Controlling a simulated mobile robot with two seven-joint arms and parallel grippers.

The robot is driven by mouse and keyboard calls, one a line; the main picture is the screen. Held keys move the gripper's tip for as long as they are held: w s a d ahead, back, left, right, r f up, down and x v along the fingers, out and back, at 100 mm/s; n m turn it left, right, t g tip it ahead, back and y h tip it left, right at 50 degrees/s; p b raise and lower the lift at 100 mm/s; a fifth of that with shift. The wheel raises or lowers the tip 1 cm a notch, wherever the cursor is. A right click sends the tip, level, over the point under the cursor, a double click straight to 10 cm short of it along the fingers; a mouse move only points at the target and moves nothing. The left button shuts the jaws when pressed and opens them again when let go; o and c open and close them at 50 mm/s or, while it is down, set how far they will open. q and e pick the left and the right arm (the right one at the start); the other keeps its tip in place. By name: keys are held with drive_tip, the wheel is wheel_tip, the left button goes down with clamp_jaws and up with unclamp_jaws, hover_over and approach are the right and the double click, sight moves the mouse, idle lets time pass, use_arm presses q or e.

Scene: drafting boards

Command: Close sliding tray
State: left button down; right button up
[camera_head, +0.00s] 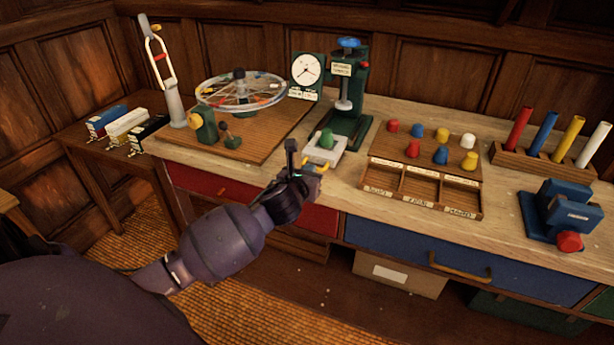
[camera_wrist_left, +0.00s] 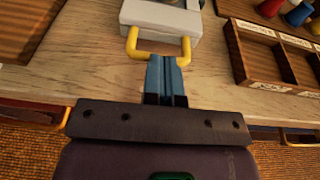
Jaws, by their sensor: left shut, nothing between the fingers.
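The sliding tray (camera_head: 311,153) is a small pale grey plate with a green knob-like piece on it and a yellow handle (camera_head: 324,167) at its front. It sticks out at the front of the green press (camera_head: 358,88). In the left wrist view the tray (camera_wrist_left: 150,13) is at the top, with its yellow U-shaped handle (camera_wrist_left: 187,47) towards me. My left gripper (camera_head: 314,171) is at the handle, with nothing between its fingers. Its blue fingers (camera_wrist_left: 166,62) are together at the middle of the handle bar; I cannot tell whether they touch it. My right gripper is not in view.
A wheel on a wooden board (camera_head: 222,148) stands left of the press. A sorting box (camera_head: 420,187) with coloured pegs is to the right, beside a blue clamp-like device (camera_head: 560,213). A red drawer (camera_head: 314,218) and blue drawer (camera_head: 400,247) are below the worktop.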

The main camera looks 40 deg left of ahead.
sight(323, 150)
use_arm(q)
drive_tip(key=r+x, duration=0.1)
drive_tip(key=x, duration=0.3)
drive_tip(key=r+x, duration=0.1)
drive_tip(key=x, duration=0.7)
drive_tip(key=shift+w+r, duration=0.35)
drive_tip(key=shift+w, duration=0.05)
